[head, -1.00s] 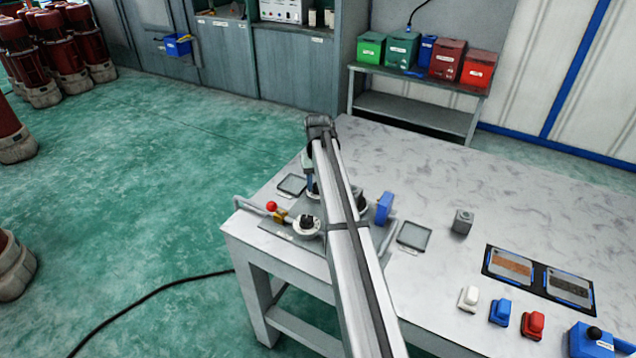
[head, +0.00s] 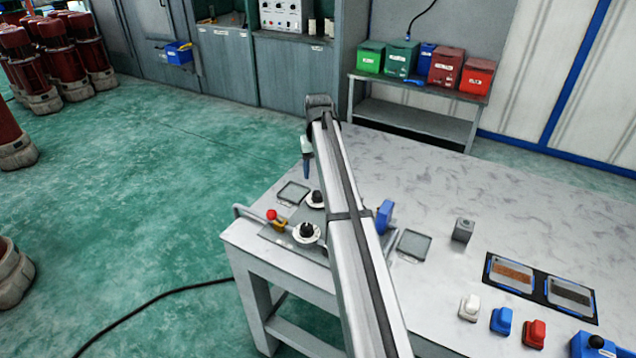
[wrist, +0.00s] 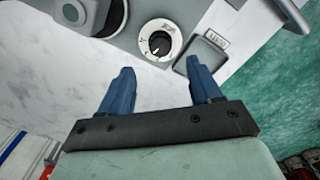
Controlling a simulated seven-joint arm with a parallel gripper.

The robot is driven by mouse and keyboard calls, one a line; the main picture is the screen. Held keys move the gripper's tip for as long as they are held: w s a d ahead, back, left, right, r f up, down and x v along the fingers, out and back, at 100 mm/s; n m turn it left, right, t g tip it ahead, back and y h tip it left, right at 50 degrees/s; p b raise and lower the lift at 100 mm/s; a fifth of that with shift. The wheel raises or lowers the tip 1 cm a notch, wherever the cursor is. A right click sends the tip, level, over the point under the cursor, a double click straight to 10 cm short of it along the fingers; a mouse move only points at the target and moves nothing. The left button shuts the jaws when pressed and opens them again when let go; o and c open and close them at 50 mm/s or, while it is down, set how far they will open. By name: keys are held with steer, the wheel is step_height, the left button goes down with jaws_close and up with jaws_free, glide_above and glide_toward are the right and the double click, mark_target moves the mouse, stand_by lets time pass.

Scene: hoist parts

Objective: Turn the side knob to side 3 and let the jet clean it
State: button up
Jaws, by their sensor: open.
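Two black knobs on round white dials stand on that plate, a rear one (head: 316,198) and a front one (head: 306,232). I cannot tell which is the side knob, and the dial markings are too small to read. In the wrist view, a black knob on a white marked dial (wrist: 160,43) lies beyond the gap between my blue fingers (wrist: 160,75), apart from both. No jet shows clearly.
A red-topped stalk (head: 272,215) stands beside the front knob. A blue block (head: 384,214) is right of my arm, which hides part of the plate. Shallow trays lie behind (head: 292,193) and right (head: 413,246). A grey cube (head: 463,229) stands farther right. The table's back is clear.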

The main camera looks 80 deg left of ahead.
steer(key=shift+r, duration=2.75)
